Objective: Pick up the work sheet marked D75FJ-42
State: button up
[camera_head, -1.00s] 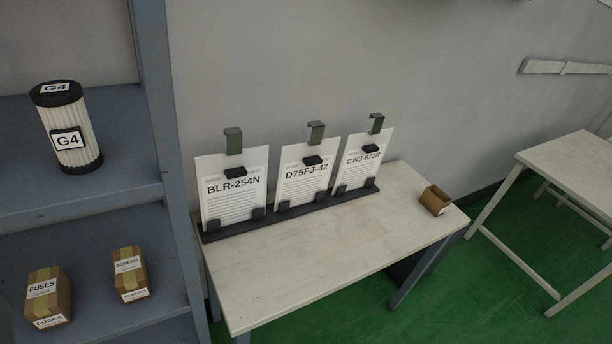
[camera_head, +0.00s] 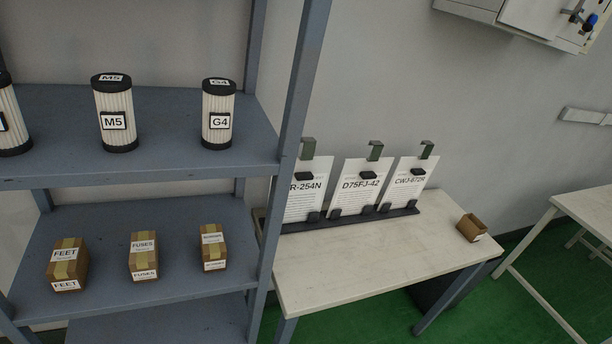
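The work sheet marked D75FJ-42 (camera_head: 358,190) stands upright in the middle of a dark rack (camera_head: 350,220) on a pale table (camera_head: 375,262). A green clip (camera_head: 375,150) rises from its top edge. To its left is a sheet ending in R-254N (camera_head: 306,196), its left part hidden by the shelf post. To its right is the sheet marked CWJ-672R (camera_head: 410,182). My gripper is not in view.
A blue-grey shelf unit (camera_head: 150,175) fills the left, with its post (camera_head: 293,120) before the table. It holds filter cylinders M5 (camera_head: 115,112) and G4 (camera_head: 219,114) and small boxes, including FUSES (camera_head: 144,256). An open box (camera_head: 470,228) sits at the table's right. The table's front is clear.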

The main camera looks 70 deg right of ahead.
aim_at(361, 182)
jog(key=u, duration=1.6)
jog(key=k, duration=2.3)
jog(key=z, duration=2.35)
jog(key=i, duration=1)
jog(key=z, duration=0.1)
